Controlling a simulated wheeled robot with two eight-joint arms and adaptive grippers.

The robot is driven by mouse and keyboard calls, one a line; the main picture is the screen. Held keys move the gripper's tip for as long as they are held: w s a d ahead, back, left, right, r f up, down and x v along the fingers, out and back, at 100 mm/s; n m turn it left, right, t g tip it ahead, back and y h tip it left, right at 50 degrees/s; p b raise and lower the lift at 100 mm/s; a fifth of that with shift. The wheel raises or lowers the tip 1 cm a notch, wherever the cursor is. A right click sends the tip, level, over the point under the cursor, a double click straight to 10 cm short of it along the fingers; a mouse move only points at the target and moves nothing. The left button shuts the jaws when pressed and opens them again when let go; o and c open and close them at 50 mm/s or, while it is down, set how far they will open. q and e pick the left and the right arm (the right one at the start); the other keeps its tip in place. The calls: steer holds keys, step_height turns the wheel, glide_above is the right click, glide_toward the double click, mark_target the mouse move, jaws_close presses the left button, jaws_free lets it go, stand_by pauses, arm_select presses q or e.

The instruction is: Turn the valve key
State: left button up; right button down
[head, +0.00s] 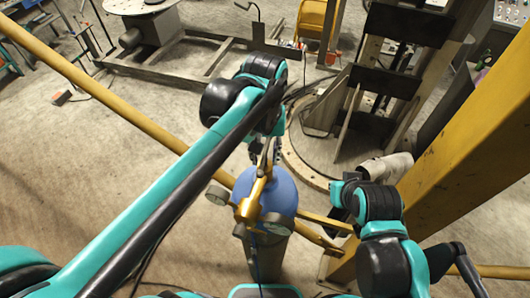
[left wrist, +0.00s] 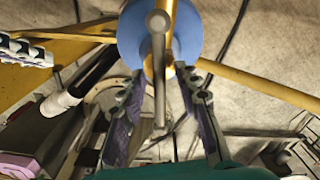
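A blue gas cylinder (head: 281,192) stands upright below my left arm, with a brass valve (head: 257,193) and round gauges on top. In the left wrist view the valve key (left wrist: 159,80) is a thin grey bar with a round end, over the blue cylinder top (left wrist: 130,38). My left gripper (left wrist: 163,74) is open, one finger on each side of the key, with gaps visible. In the head view the left gripper (head: 268,150) is at the far side of the valve, partly hidden by the arm. My right gripper (head: 342,197) is right of the cylinder; its fingers are unclear.
A yellow rail (head: 135,116) runs diagonally behind the cylinder. A thick yellow beam (head: 455,140) stands at the right. A round metal base plate (head: 300,160) with a dark column is beyond the cylinder. Bare concrete floor (head: 90,165) lies at the left.

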mark_target(265, 152)
arm_select(q)
steer(key=shift+s, duration=0.2)
jaws_close()
stand_by(1.1)
jaws_free()
steer(key=shift+w, duration=0.1)
steer(key=shift+r, duration=0.15)
step_height(265, 152, up, 12)
